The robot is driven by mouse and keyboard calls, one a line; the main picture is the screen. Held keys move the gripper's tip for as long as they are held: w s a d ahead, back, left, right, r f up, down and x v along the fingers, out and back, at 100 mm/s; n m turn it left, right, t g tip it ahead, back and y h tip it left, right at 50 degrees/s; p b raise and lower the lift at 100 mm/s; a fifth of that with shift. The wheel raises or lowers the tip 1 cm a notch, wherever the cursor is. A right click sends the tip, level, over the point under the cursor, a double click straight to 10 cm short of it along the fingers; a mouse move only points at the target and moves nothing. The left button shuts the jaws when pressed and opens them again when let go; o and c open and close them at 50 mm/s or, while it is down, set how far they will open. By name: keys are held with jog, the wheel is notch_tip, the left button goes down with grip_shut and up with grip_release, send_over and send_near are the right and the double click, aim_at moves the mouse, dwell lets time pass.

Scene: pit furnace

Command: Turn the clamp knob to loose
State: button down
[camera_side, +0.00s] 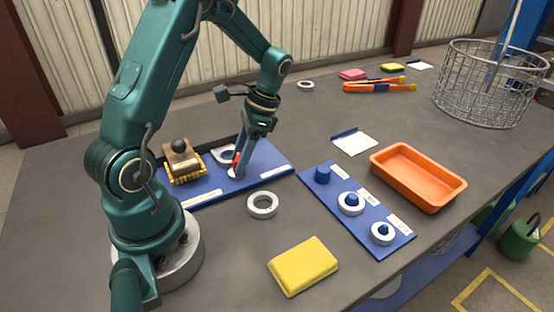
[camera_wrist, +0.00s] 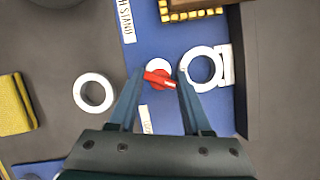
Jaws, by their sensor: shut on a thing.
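The clamp knob (camera_wrist: 160,79) is a red bar-shaped handle on a round white base (camera_wrist: 158,64), set on a blue board (camera_wrist: 145,45). A bit of the red knob shows in the side view (camera_side: 236,157). My gripper (camera_wrist: 159,82) reaches down over it, one finger on each side, and is shut on the knob. In the wrist view the bar lies nearly level, its right end slightly lower. A white ring-shaped clamp (camera_wrist: 187,68) with a small block on its right lies just right of the knob. The knob's markings cannot be read.
A brush (camera_side: 184,165) with yellow bristles stands on the board's left part. A loose white ring (camera_side: 263,205) and a yellow sponge (camera_side: 303,266) lie in front. A blue peg board (camera_side: 345,225) with rings and an orange tray (camera_side: 418,177) are to the right.

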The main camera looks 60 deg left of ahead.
jog(key=n+h, duration=0.2)
jog(key=n, duration=0.3)
jog(key=shift+a+n, duration=0.15)
jog(key=shift+n, duration=0.25)
dwell(0.4)
jog(key=c, duration=0.6)
grip_release()
jog(key=shift+s, duration=0.1)
